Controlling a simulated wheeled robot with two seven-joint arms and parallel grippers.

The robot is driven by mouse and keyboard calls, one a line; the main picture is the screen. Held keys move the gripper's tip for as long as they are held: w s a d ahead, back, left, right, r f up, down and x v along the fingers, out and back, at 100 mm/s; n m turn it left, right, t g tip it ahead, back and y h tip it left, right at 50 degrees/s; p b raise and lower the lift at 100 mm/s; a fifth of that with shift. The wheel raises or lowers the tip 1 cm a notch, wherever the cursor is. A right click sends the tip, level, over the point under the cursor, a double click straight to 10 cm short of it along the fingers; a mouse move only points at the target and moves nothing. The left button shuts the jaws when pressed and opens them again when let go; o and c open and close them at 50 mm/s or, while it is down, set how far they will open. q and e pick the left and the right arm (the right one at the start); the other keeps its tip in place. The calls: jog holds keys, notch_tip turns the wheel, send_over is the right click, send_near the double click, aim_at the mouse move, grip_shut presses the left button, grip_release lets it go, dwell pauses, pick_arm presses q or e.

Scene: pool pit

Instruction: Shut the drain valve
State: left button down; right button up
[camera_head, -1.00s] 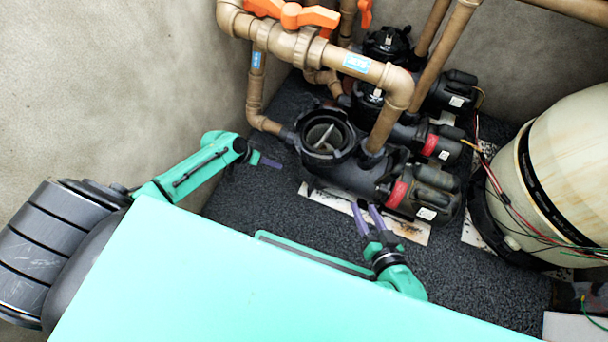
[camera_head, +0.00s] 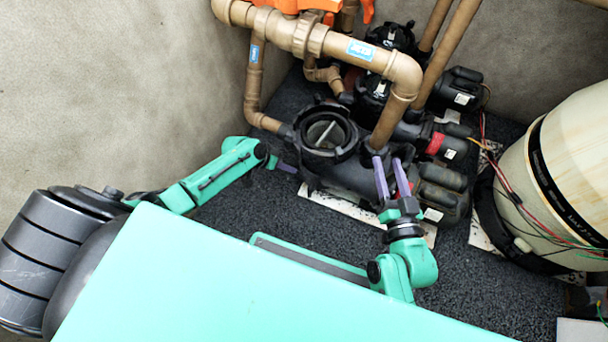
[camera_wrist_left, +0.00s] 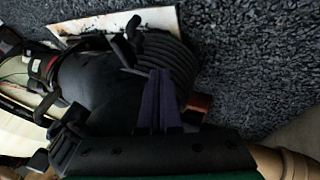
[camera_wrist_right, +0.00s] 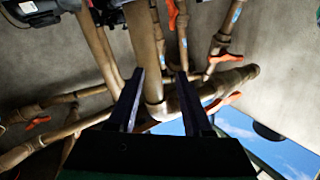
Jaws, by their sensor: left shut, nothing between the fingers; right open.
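Orange valve handles (camera_head: 300,5) sit on the brown pipes at the top of the head view, partly cut off; I cannot tell which belongs to the drain valve. Several orange handles show in the right wrist view, one on a lower pipe (camera_wrist_right: 222,102) and one at the top (camera_wrist_right: 172,14). My right gripper (camera_head: 388,160) is open and empty, pointing up near the vertical brown pipe and front pump. It also shows in the right wrist view (camera_wrist_right: 157,78), apart from the handles. My left gripper (camera_head: 288,167) is shut and empty, beside the front pump; its fingers are together in the left wrist view (camera_wrist_left: 158,76).
The black front pump (camera_head: 345,175) with its open strainer pot stands ahead, with more pumps behind. A large cream tank (camera_head: 570,160) with loose wires is at right. Brown pipes (camera_head: 405,80) cross above the pumps. A concrete wall (camera_head: 120,90) bounds the left.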

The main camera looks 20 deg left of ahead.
aim_at(312, 184)
pick_arm(q)
jog(key=d, duration=0.1)
jog(key=d+f+b, duration=0.1)
jog(key=d, duration=0.1)
jog(key=d+f, duration=0.1)
jog(key=d, duration=0.1)
jog(key=shift+w+d+b, duration=0.1)
jog(key=shift+w+b, duration=0.15)
jog(key=shift+b, duration=0.15)
pick_arm(e)
jog(key=w+d+r+t, duration=0.1)
jog(key=w+r+t, duration=0.1)
jog(key=r, duration=0.8)
jog(key=w+d+r+n+t+y, duration=0.1)
jog(key=r+t, duration=0.3)
jog(key=r, duration=0.6)
jog(key=shift+w+t+y, duration=0.3)
jog(key=shift+w, duration=0.4)
